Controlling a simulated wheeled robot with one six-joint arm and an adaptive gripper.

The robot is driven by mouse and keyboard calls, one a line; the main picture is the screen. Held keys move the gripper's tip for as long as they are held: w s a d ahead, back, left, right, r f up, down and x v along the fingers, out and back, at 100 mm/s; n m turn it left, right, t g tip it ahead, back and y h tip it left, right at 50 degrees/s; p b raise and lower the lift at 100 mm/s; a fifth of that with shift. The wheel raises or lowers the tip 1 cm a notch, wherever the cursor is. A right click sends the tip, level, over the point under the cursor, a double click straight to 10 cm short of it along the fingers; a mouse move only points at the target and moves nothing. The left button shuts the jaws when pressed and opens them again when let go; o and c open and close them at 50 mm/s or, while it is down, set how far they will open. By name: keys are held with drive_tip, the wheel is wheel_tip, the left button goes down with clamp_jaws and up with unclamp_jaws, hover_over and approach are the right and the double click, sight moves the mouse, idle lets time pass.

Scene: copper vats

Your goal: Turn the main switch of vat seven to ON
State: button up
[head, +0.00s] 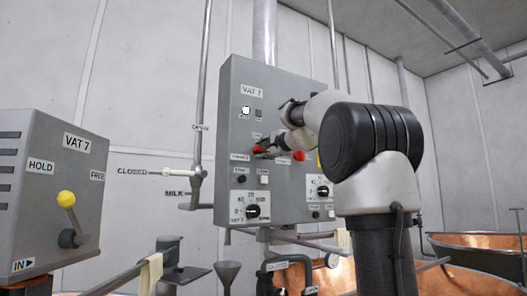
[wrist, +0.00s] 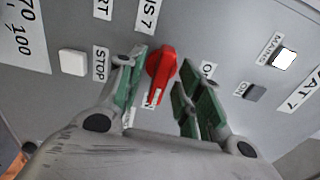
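Contact cannot be told. The labels beside the switch are partly hidden by the fingers. In the head view my gripper (head: 265,149) is at the panel's middle, with some red showing there.
A white lit lamp (wrist: 285,59) labelled MAINS and a dark ON lamp (wrist: 255,92) are on the panel. A white button (wrist: 73,62) is by the STOP label. Another VAT 7 box (head: 40,205) has a yellow-knobbed lever (head: 67,205). Copper vats (head: 480,255) stand low right.

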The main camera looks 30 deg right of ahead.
drive_tip(key=s, duration=1.1)
drive_tip(key=shift+s+d, duration=0.2)
drive_tip(key=s+f+n+g, duration=0.3)
drive_tip(key=f, duration=0.7)
drive_tip(key=s+f+n+g, duration=0.2)
drive_tip(key=f+n+g, duration=0.15)
drive_tip(key=f, duration=0.75)
drive_tip(key=s+a+f+n+g, duration=0.2)
drive_tip(key=s+a+f+n, duration=0.1)
drive_tip(key=s+f, duration=0.4)
drive_tip(key=s+a+f+n+g, duration=0.3)
drive_tip(key=s+a+f+n, duration=0.1)
drive_tip(key=s+f, duration=0.4)
drive_tip(key=s+a+f+n+g, duration=0.2)
drive_tip(key=s+a+f+n, duration=0.1)
drive_tip(key=s+f, duration=0.5)
wheel_tip(320, 180, down, 2)
drive_tip(key=shift+a+f+n+h, duration=0.15)
drive_tip(key=shift+a+n+h, duration=0.15)
drive_tip(key=shift+n, duration=0.35)
